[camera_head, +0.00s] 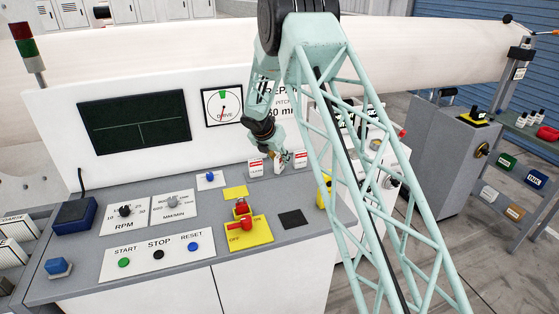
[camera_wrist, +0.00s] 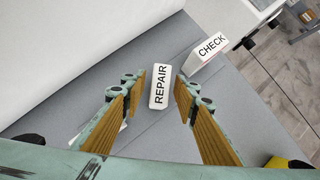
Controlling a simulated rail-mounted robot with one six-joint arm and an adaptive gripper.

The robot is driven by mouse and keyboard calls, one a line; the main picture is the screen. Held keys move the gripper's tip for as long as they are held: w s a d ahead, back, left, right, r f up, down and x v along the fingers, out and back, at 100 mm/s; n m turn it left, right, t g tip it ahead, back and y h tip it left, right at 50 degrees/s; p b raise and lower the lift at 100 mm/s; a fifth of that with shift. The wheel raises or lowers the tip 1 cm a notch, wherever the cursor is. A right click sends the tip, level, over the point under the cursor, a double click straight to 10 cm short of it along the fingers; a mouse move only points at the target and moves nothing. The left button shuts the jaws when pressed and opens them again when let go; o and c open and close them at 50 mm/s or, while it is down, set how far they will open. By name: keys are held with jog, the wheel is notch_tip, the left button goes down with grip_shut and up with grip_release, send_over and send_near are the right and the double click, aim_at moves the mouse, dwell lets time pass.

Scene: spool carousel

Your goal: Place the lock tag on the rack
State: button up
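Three white tags with red upper bands stand in a row at the back right of the console: a left tag (camera_head: 256,168), a middle one partly behind my gripper (camera_head: 284,157), and a right tag (camera_head: 300,159). In the wrist view, the REPAIR tag (camera_wrist: 160,88) appears between my open fingers (camera_wrist: 160,92), and the CHECK tag (camera_wrist: 205,52) is to the right. A third white piece shows behind the left finger, its lettering hidden. I cannot read LOCK on any tag. Contact with REPAIR cannot be told. A grey rack (camera_head: 520,133) with coloured plates stands far right.
The console (camera_head: 80,225) carries knobs, buttons and a red-handled switch (camera_head: 241,223) on a yellow plate. An upright white panel (camera_head: 60,130) rises behind it. A grey cabinet (camera_head: 430,150) stands between console and rack. My arm hides part of the console's right side.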

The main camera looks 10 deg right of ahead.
jog(key=v, duration=1.1)
jog(key=shift+r, duration=0.3)
jog(key=shift+s+a, duration=0.15)
dwell(0.4)
jog(key=shift+s+r, duration=0.1)
